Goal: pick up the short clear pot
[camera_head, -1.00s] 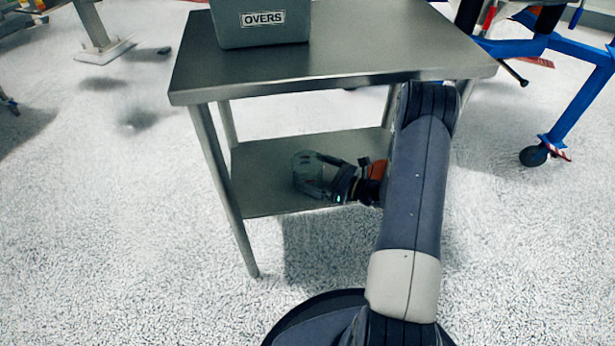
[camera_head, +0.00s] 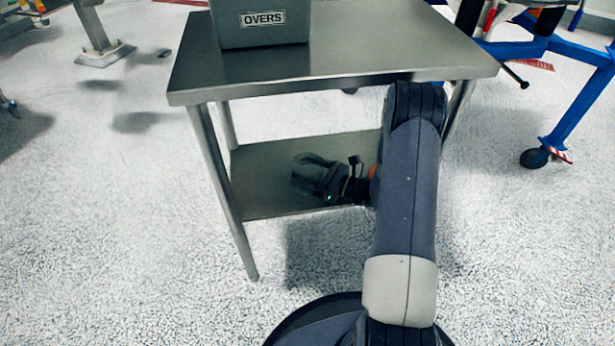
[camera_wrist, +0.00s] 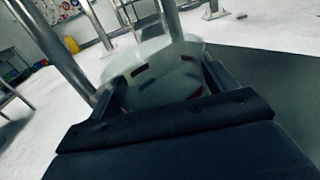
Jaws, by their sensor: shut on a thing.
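The short clear pot (camera_wrist: 160,75) is between the two fingers of my gripper (camera_wrist: 165,85) in the wrist view. It looks pale and see-through, with a wide round rim and some small dark and red marks. My gripper is shut on it. In the head view my gripper (camera_head: 310,176) is over the lower shelf of the steel table, and the pot is hard to make out there. I cannot tell whether the pot touches the shelf. The lower part of the pot is hidden by my gripper in the wrist view.
The steel table (camera_head: 340,62) has its top above my gripper and its lower shelf (camera_head: 262,192) around it. A table leg (camera_head: 222,190) stands to the left. A grey bin marked OVERS (camera_head: 262,35) sits on top. A blue wheeled frame (camera_head: 580,105) is at right.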

